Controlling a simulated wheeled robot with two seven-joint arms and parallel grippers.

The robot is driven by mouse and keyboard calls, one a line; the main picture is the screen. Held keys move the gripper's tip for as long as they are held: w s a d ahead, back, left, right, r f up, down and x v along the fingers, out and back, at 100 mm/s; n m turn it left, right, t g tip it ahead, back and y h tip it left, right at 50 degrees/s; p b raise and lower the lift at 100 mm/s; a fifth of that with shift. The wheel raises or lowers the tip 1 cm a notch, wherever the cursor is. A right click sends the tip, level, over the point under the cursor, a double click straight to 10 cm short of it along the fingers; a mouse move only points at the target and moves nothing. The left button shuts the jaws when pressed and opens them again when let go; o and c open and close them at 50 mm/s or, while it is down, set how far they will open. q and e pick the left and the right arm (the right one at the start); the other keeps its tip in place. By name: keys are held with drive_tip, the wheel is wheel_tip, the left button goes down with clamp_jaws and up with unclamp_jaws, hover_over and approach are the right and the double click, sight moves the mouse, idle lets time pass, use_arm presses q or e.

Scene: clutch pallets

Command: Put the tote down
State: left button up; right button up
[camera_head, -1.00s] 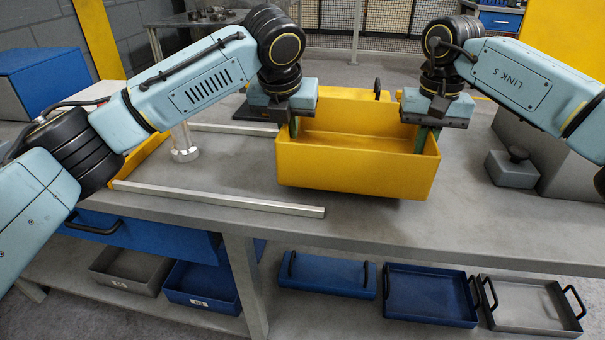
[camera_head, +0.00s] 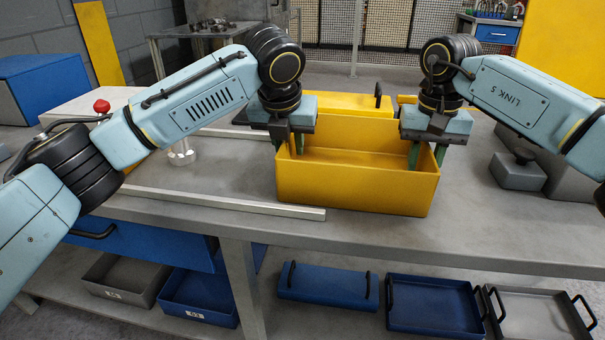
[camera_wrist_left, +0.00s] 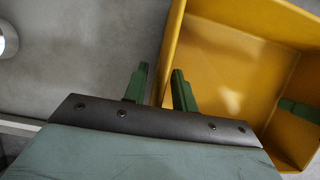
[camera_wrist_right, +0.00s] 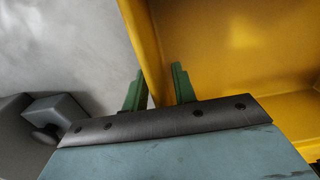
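The yellow tote (camera_head: 355,185) is upright on the grey workbench (camera_head: 480,225), and its base appears to rest on the top. My left gripper (camera_head: 291,142) is at the tote's left wall. In the left wrist view its green fingers (camera_wrist_left: 159,82) stand apart, one outside the wall and one inside, with a gap showing. My right gripper (camera_head: 427,156) is at the right wall. In the right wrist view its fingers (camera_wrist_right: 158,82) also stand apart astride the wall. The tote's inside looks empty.
A yellow box (camera_head: 345,105) with a black handle stands just behind the tote. A metal rail (camera_head: 225,203) lies to the left, near a shiny cylinder (camera_head: 181,154). A grey block (camera_head: 517,170) with a knob stands at the right. Bare bench lies in front.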

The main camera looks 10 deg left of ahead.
use_arm(q)
drive_tip(key=v, duration=1.1)
drive_tip(key=shift+s+r, duration=0.25)
drive_tip(key=shift+r, duration=0.2)
use_arm(e)
drive_tip(key=shift+r, duration=0.15)
wheel_tip(320, 180, up, 12)
drive_tip(key=shift+f, duration=0.1)
drive_tip(key=shift+f, duration=0.1)
